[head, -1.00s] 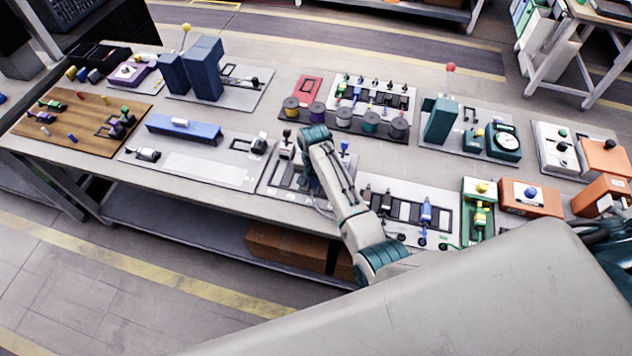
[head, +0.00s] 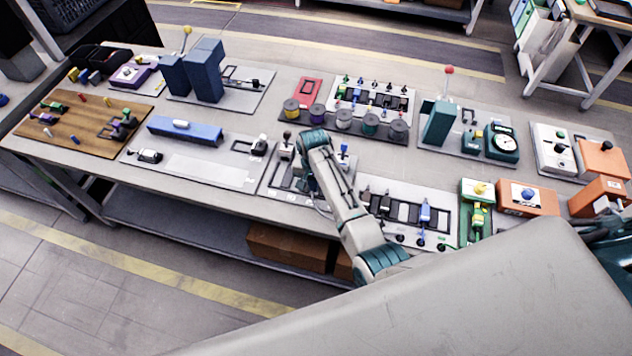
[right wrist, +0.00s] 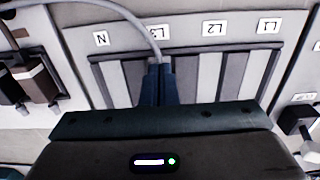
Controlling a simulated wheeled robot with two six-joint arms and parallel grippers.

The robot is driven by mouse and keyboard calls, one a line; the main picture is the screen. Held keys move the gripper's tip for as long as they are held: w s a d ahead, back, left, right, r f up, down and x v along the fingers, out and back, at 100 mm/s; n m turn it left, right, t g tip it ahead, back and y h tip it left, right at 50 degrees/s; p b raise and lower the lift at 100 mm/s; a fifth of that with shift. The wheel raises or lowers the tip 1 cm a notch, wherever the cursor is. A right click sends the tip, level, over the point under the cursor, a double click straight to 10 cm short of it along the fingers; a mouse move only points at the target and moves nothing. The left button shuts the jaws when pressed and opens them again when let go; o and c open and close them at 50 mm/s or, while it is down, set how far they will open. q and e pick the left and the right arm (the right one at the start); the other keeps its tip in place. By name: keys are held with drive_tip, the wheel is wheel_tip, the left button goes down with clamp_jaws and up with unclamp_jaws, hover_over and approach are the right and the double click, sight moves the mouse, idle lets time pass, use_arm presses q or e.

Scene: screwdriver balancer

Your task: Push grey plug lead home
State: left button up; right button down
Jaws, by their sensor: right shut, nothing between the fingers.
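My right gripper (right wrist: 158,68) is shut and empty, its dark fingertips over the panel at the label marked L3. A grey lead (right wrist: 132,18) arcs in from the upper left and runs down to the fingertips. Its plug end is hidden behind the fingers, so I cannot tell how deep it sits. The socket panel (right wrist: 268,62) has grey and dark slots in a dark frame, with labels N, L3, L2 and L1 upside down. In the head view my right gripper (head: 310,187) points down at this panel (head: 272,187), and my forearm hides part of it. My left gripper is not in view.
Brown-and-black plugs (right wrist: 35,82) stand left of the socket frame in the wrist view, and a black block (right wrist: 296,122) is at right. In the head view a board with several plugs (head: 400,235) lies right of my forearm. A blue bar fixture (head: 185,130) lies left.

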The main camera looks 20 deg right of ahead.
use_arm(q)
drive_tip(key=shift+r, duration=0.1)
use_arm(e)
wheel_tip(320, 180, up, 6)
drive_tip(key=shift+r, duration=0.25)
idle(0.4)
